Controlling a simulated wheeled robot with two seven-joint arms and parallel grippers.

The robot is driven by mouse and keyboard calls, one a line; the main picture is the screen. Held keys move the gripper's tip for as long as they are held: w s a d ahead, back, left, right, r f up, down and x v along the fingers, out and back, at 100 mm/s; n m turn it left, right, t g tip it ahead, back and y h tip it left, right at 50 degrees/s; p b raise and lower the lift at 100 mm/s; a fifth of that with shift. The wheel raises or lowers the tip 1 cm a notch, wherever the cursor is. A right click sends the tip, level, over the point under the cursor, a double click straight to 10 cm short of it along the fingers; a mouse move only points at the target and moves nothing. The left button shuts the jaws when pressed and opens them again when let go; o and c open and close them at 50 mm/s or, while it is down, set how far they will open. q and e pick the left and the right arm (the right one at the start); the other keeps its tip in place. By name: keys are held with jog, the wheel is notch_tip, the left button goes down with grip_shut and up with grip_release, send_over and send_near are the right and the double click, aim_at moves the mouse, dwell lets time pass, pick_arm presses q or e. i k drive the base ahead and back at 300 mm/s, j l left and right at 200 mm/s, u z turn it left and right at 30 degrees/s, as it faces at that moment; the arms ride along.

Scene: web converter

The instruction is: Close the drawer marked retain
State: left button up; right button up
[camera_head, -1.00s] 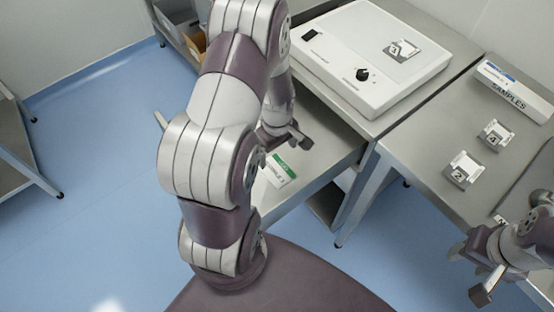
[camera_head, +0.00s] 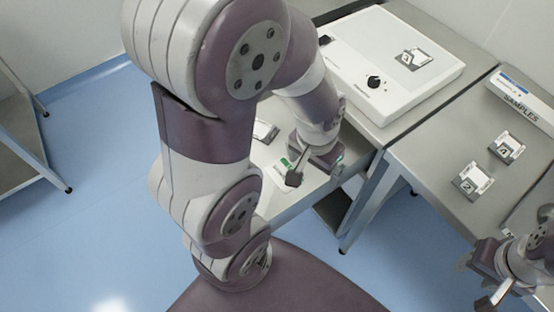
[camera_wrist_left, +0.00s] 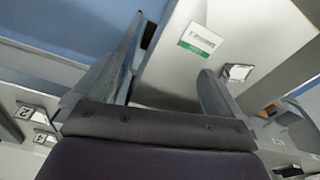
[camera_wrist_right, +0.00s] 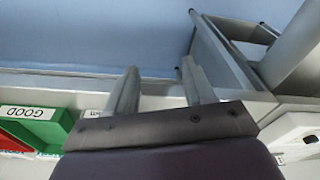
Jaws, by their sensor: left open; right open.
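The drawer (camera_head: 262,158) is pulled out at the left below the table with the white device. A white card with a green strip (camera_head: 283,172) lies in it; its lettering is too small to read. My left gripper (camera_head: 315,172) is open and empty over the drawer's near part, beside the card. In the left wrist view the drawer (camera_wrist_left: 175,75) and card (camera_wrist_left: 200,40) show beyond the open fingers (camera_wrist_left: 170,62). Contact with the drawer cannot be told. My right gripper (camera_head: 483,283) is open and empty at the lower right; its fingers (camera_wrist_right: 160,68) point toward the floor.
A white device with a black knob (camera_head: 400,70) stands on the table above the drawer. The right table holds numbered sample pieces (camera_head: 472,181) and a SAMPLES box (camera_head: 520,98). A green GOOD bin (camera_wrist_right: 45,130) shows in the right wrist view. Blue floor (camera_head: 90,230) is clear at left.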

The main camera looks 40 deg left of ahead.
aim_at(278, 208)
jog(key=u, duration=0.5)
jog(key=k+j+u, duration=0.1)
jog(key=u, duration=0.4)
jog(key=j+u, duration=0.15)
jog(key=u, duration=0.3)
jog(key=j+u, duration=0.1)
jog(key=u, duration=0.4)
jog(key=k, duration=0.05)
